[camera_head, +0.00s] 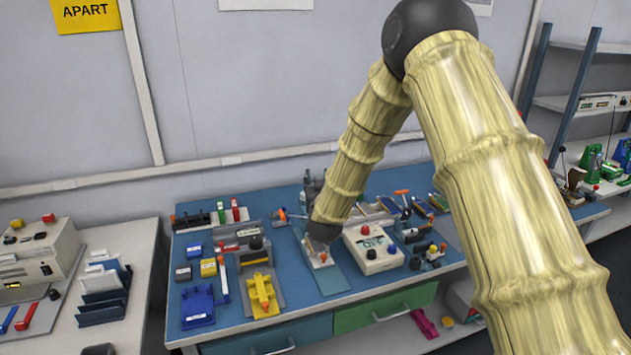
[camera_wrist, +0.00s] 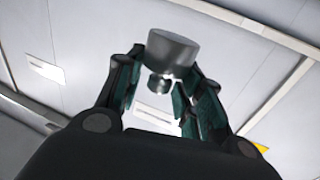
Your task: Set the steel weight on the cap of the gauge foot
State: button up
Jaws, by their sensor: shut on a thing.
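In the wrist view, my gripper (camera_wrist: 160,82) is shut on the steel weight (camera_wrist: 172,50), a dark grey cylinder with a narrower knob. The weight sits between the finger pads, with pale wall behind it. In the head view, my forearm comes down over the middle of the blue workbench (camera_head: 259,197). My gripper and the weight cannot be made out clearly there. I cannot pick out the gauge foot or its cap with certainty. A small pale fixture with orange parts (camera_head: 320,260) stands on a teal mat (camera_head: 328,282) just below my wrist joint.
A white box with a black knob (camera_head: 373,251) stands right of the mat. A yellow fixture (camera_head: 263,293) and a blue tray (camera_head: 197,305) are at the front left. Tools and small parts crowd the back. A side table (camera_head: 138,240) stands left.

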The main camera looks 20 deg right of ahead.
jog(key=shift+s+a+r, duration=0.2)
jog(key=shift+s+r, duration=0.35)
jog(key=shift+r, duration=0.05)
jog(key=w+f, duration=0.1)
jog(key=w+f+b, duration=0.1)
jog(key=f, duration=0.1)
jog(key=shift+s+f+b, duration=0.15)
jog(key=shift+s+b, duration=0.25)
jog(key=shift+s+f, duration=0.15)
jog(key=shift+f, duration=0.05)
jog(key=shift+w+f+b, duration=0.3)
jog(key=shift+f+b, duration=0.35)
jog(key=shift+f, duration=0.25)
jog(key=shift+s+f+b, duration=0.15)
jog(key=shift+f+b, duration=0.3)
jog(key=shift+f, duration=0.45)
jog(key=shift+d, duration=0.1)
jog(key=shift+r+b, duration=0.1)
jog(key=shift+b, duration=0.3)
